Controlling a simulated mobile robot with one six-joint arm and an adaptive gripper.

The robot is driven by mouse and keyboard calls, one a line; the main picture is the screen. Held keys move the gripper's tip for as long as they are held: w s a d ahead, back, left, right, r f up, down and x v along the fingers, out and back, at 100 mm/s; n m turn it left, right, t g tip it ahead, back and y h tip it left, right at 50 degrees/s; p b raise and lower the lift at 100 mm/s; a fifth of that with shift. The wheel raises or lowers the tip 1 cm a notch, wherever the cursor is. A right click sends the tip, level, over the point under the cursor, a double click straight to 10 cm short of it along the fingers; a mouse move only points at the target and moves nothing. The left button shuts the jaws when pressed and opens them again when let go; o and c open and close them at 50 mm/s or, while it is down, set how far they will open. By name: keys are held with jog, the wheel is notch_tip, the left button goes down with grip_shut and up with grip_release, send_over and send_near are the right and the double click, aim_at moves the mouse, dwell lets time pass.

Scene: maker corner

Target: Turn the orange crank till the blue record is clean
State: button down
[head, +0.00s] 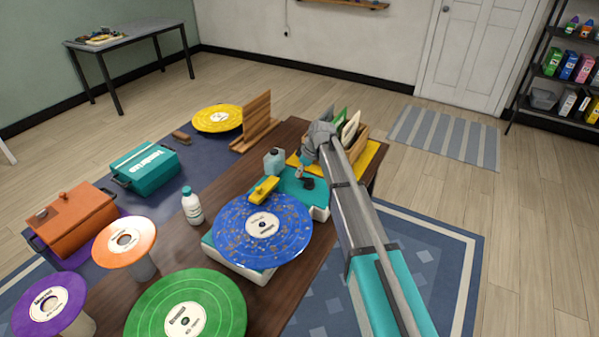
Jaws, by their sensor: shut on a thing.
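The blue record (262,229) lies flat on a white and teal cleaning machine (300,197). Its face carries many orange-brown specks around a white label. A yellow bar (264,189) reaches over the record's far edge. My arm comes in from the lower right, and my gripper (301,173) points down at the machine's far side, behind the record. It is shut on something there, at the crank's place. The fingers are small, and the orange crank is not clearly seen behind them. A small dark part (308,183) shows just beside the fingertips.
A crate of sleeves (352,142) stands close behind my gripper. Floor is free at right.

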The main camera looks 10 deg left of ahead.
jog(key=m, duration=0.2)
jog(key=w+m+t, duration=0.1)
jog(key=d+m+t+h, duration=0.1)
jog(key=m, duration=0.1)
jog(key=shift+w+m, duration=0.25)
jog(key=shift+m, duration=0.05)
jog(key=m, duration=0.1)
jog(key=d+m+h, duration=0.1)
jog(key=m, duration=0.1)
jog(key=m+t, duration=0.1)
jog(key=m, duration=0.1)
jog(key=shift+w+d+h, duration=0.3)
jog(key=shift+w, duration=0.1)
jog(key=m, duration=0.2)
jog(key=d+m+h, duration=0.1)
jog(key=m, duration=0.1)
jog(key=m+h, duration=0.1)
jog(key=shift+d+m+t, duration=0.3)
jog(key=shift+d+m, duration=0.1)
jog(key=m, duration=0.1)
jog(key=d+m+h, duration=0.1)
jog(key=m, duration=0.1)
jog(key=shift+s+h, duration=0.2)
jog(key=shift+h, duration=0.1)
jog(key=shift+s+d+m+g+h, duration=0.15)
jog(key=shift+m+g+h, duration=0.05)
jog(key=shift+m, duration=0.45)
jog(key=shift+s+d+m+g+h, duration=0.1)
jog(key=shift+d+m+g+h, duration=0.1)
jog(key=shift+m, duration=0.45)
